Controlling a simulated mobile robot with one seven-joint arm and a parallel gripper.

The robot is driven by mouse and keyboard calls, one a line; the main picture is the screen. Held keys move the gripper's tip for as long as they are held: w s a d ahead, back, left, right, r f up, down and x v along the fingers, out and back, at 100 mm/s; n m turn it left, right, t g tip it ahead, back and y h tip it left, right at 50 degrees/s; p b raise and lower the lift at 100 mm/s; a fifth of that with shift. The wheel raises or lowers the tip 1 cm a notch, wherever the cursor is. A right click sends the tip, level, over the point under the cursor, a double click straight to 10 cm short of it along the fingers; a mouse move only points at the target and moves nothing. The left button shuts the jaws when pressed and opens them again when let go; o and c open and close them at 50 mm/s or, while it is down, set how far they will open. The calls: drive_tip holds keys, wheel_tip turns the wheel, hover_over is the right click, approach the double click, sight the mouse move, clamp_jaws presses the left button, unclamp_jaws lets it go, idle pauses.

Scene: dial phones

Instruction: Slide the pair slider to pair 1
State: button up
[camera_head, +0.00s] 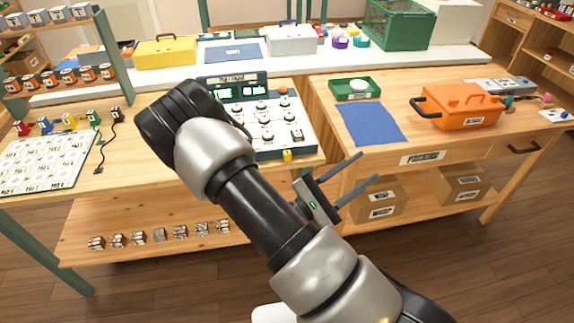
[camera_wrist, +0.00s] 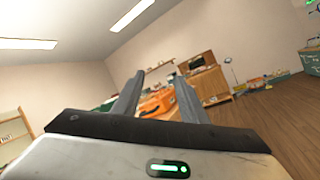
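A white test panel with several dark knobs (camera_head: 268,122) stands on the left workbench, with two green-lit displays on the dark header at its back. My arm hides its left part. A small yellow piece (camera_head: 287,155) sits at its front edge; I cannot tell whether this is the pair slider, and no pair marks are readable. My gripper (camera_head: 354,172) is open and empty, in front of the benches and to the right of the panel. In the wrist view my gripper (camera_wrist: 158,92) shows two spread fingers with nothing between them, aimed at the room.
An orange toolbox (camera_head: 457,107), a blue mat (camera_head: 371,124) and a green tray (camera_head: 340,96) are on the right bench. A label sheet (camera_head: 45,160) and small colored plugs lie at the left. Cardboard boxes (camera_head: 377,203) stand on the lower shelf.

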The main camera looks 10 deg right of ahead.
drive_tip(key=w+a+f+n+t+y+b, duration=0.2)
drive_tip(key=w+a+f+n+t+y, duration=0.1)
drive_tip(key=a+f+n+t+y, duration=0.25)
drive_tip(key=w+a+f+n+t+y+b, duration=0.1)
drive_tip(key=w+a+f+n+t+y, duration=0.1)
drive_tip(key=f+n+t+y, duration=0.4)
drive_tip(key=n+t+y+b, duration=0.2)
drive_tip(key=n+t+y, duration=0.2)
drive_tip(key=n+y, duration=0.6)
approach(288, 158)
drive_tip(key=b+x, duration=0.1)
drive_tip(key=x, duration=0.7)
drive_tip(key=shift+w+r, duration=0.15)
drive_tip(key=shift+w, duration=0.1)
clamp_jaws()
